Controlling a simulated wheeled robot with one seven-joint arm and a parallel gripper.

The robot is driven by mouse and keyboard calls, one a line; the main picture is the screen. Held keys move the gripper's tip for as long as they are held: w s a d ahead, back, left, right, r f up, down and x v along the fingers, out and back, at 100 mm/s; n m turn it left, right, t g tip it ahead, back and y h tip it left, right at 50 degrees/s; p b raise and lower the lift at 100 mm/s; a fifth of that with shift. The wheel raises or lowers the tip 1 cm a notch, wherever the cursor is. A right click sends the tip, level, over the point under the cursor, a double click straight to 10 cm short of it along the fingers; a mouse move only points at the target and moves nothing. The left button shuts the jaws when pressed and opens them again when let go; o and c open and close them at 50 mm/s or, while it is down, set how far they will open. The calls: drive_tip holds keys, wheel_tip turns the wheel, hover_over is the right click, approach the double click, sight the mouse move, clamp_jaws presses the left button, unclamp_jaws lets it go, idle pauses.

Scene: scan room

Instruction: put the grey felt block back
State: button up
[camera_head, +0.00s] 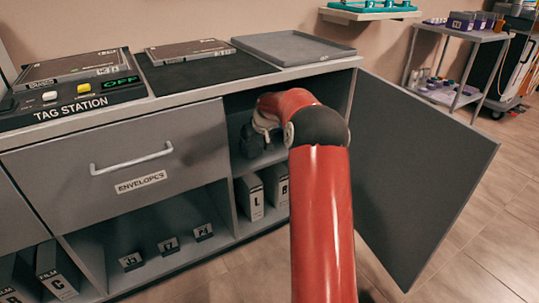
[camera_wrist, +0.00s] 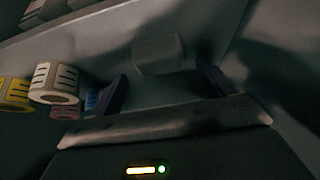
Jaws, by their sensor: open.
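The grey felt block (camera_wrist: 158,54) shows in the wrist view as a small pale grey block with rounded edges, on a grey surface inside the cabinet. My gripper (camera_wrist: 162,73) is open, with one dark finger on each side of the picture's middle. The block lies just ahead of the gap between the fingertips; I cannot tell if it is touching either finger. In the head view my arm reaches into the upper compartment of the open cabinet (camera_head: 240,211), and the block and fingertips are hidden there.
Yellow, white and pink rolls (camera_wrist: 54,83) stand left of my gripper. The open cabinet door (camera_head: 425,165) is right of my arm. Binders (camera_head: 250,197) fill the lower compartment. A grey tray (camera_head: 293,47) and tag station (camera_head: 75,98) are on the counter.

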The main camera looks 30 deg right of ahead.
drive_tip(key=s+r, duration=0.1)
drive_tip(key=s, duration=1.1)
drive_tip(key=s+a+r, duration=0.6)
drive_tip(key=s+a, duration=0.1)
drive_tip(key=a, duration=0.2)
drive_tip(key=s+a+r, duration=0.2)
drive_tip(key=s+a, duration=0.4)
drive_tip(key=s, duration=0.6)
drive_tip(key=s+a+r, duration=0.1)
drive_tip(key=s+a, duration=0.5)
drive_tip(key=s, duration=0.7)
drive_tip(key=shift+s+r+b, duration=0.15)
drive_tip(key=shift+r+b, duration=0.15)
drive_tip(key=shift+r, duration=0.05)
drive_tip(key=shift+a, duration=0.1)
